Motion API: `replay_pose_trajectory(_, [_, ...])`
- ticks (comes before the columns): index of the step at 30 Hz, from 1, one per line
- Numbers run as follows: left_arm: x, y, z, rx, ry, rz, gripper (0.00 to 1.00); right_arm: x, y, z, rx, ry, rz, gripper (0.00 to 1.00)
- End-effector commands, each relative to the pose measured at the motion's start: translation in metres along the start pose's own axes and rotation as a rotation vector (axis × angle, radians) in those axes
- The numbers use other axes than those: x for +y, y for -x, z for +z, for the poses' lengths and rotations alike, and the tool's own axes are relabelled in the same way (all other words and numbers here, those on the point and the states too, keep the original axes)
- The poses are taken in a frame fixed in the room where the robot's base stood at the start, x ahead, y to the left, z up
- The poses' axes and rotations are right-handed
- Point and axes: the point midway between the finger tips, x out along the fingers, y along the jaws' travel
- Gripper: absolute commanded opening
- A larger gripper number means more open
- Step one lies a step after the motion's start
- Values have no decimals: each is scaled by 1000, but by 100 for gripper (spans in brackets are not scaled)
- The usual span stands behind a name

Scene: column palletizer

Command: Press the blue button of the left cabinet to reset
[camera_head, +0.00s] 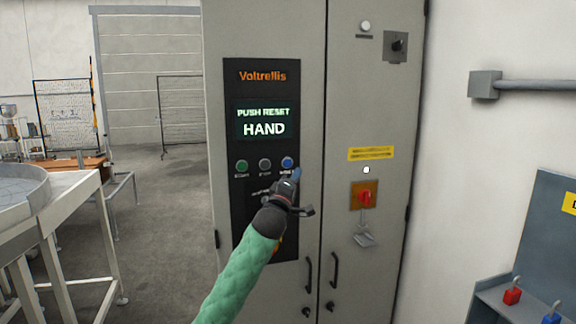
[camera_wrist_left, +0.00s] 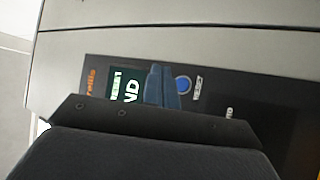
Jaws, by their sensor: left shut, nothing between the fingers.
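The grey cabinet (camera_head: 262,32) carries a black panel with a screen (camera_head: 264,122) reading "PUSH RESET" and "HAND". Below the screen a green button (camera_head: 242,166), a grey button (camera_head: 265,165) and the blue button (camera_head: 287,162) sit in a row. My left gripper (camera_head: 296,174) is shut and empty, its fingertips just below and right of the blue button in the head view. In the left wrist view the blue fingers (camera_wrist_left: 161,84) lie close beside the blue button (camera_wrist_left: 183,84). I cannot tell whether they touch the panel. My right gripper is not in view.
The cabinet's right door has a red switch (camera_head: 366,198) with a padlock hanging under it. A metal table (camera_head: 62,208) stands at the left. A blue-grey lock board (camera_head: 545,235) is on the right wall. The floor between table and cabinet is clear.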

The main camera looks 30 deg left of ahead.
Motion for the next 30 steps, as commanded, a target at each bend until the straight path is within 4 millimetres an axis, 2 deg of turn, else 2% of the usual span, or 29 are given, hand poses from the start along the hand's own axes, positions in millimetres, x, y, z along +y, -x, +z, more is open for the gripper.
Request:
replay_pose_trajectory(14, [-26, -36, -26, 0, -2, -1, 0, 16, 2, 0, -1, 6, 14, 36])
replay_pose_trajectory(21, [-38, -52, -38, 0, -2, -1, 0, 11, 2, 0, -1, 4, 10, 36])
replay_pose_trajectory(30, [-43, -59, -43, 0, -1, 0, 0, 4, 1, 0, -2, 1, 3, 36])
